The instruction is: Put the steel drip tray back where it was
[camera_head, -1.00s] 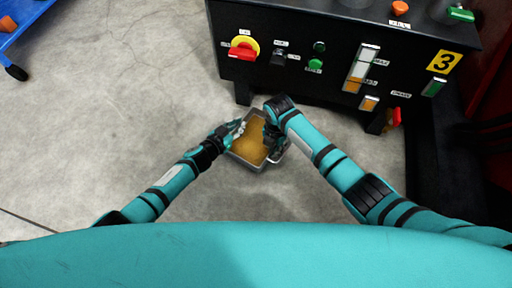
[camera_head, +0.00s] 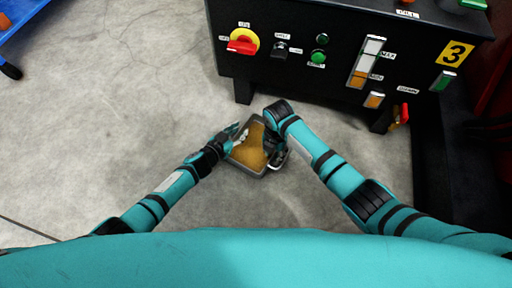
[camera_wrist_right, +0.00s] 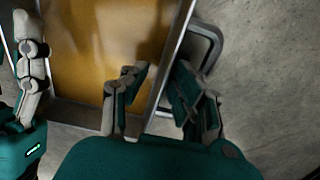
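The steel drip tray (camera_head: 249,169) is a grey rectangular pan holding amber liquid, low over the floor in front of the black machine. The liquid has an uneven surface with a darker bare patch. My left gripper (camera_head: 238,134) is at the tray's left rim and appears shut on it; its fingers partly show in the right wrist view (camera_wrist_right: 30,65). My right gripper (camera_head: 274,147) is at the right side. In the right wrist view, its fingers (camera_wrist_right: 160,85) flank the tray's right wall, one inside over the liquid, one outside by the loop handle (camera_wrist_right: 216,48). Whether the tray touches the floor is unclear.
The black machine (camera_head: 330,90) with buttons and gauges stands on legs just behind the tray, with a dark gap beneath it. Grey concrete floor (camera_head: 120,110) is clear to the left. A blue cart (camera_head: 20,18) is at the far upper left.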

